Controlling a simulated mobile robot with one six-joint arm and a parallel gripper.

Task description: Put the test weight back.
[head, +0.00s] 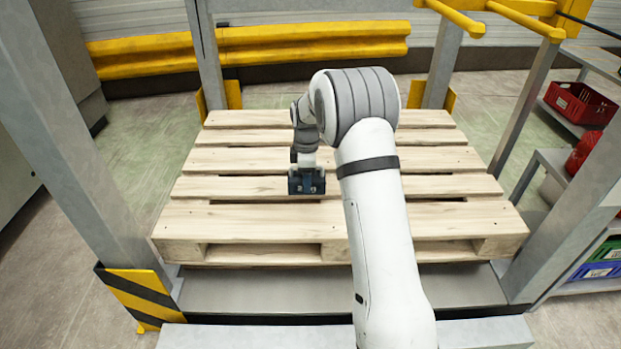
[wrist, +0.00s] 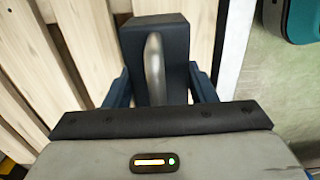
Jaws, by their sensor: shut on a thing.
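The test weight (wrist: 135,62) is a dark blue block with a pale grey bar handle along its top. My gripper (wrist: 160,82) is shut on it, with one blue finger at each side in the wrist view. In the head view my gripper (head: 306,182) points down over the middle of a wooden pallet (head: 250,222), left of my forearm. There the dark shape at its end does not show clearly where the fingers stop and the weight begins. I cannot tell whether the weight touches the pallet.
The pallet's visible slats are otherwise bare. Grey posts stand around it, with a yellow-and-black guard (head: 143,296) at front left. A yellow barrier (head: 300,40) runs behind. At right, shelves hold a red crate (head: 580,102). A teal object (wrist: 303,22) shows in the wrist view's top right.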

